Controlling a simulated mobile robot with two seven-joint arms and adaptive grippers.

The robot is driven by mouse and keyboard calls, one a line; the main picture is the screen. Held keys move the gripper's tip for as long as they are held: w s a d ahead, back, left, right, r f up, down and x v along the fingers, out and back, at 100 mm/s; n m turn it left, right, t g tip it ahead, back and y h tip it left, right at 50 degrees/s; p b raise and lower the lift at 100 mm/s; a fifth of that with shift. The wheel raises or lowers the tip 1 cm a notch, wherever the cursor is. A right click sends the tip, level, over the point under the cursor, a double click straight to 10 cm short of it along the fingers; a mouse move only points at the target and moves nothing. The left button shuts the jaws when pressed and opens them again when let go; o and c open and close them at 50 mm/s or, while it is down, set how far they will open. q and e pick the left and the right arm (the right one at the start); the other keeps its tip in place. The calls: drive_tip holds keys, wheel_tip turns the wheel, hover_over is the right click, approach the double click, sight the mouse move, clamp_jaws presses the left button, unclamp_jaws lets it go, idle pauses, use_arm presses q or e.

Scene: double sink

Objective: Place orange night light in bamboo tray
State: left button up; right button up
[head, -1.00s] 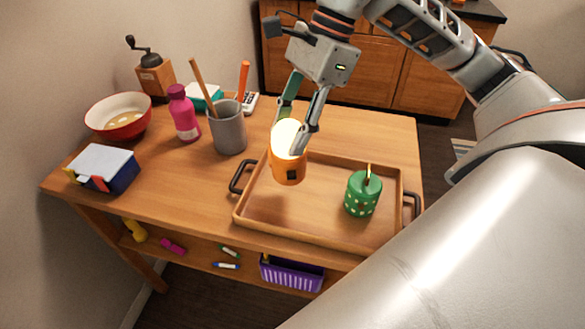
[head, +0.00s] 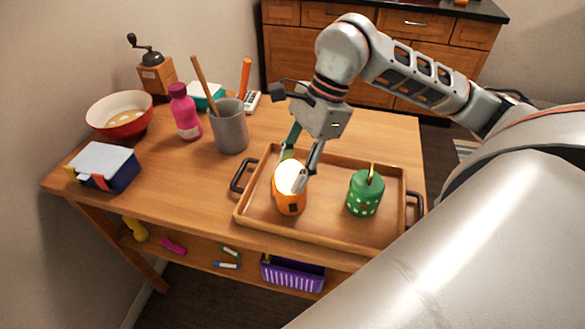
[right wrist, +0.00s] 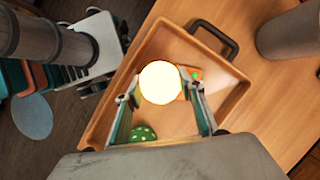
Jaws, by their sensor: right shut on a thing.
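The orange night light (head: 290,203) has a glowing pale top and sits upright in the left part of the bamboo tray (head: 325,232). Whether its base touches the tray floor is hard to tell. My right gripper (head: 293,178) is shut on the night light from above. In the right wrist view the glowing top (right wrist: 160,82) shows between the two fingers (right wrist: 160,103), with the tray (right wrist: 230,106) around it. My left gripper is not in view.
A green spotted pot (head: 364,193) stands in the tray's right part. A grey cup (head: 229,131) holding sticks, a pink bottle (head: 185,114), a red bowl (head: 119,115) and a blue box (head: 106,168) stand left of the tray. The tray's middle is clear.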

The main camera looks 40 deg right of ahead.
drive_tip(key=o, duration=1.5)
drive_tip(key=shift+f, duration=0.1)
drive_tip(key=v, duration=1.2)
drive_tip(key=shift+s, duration=0.1)
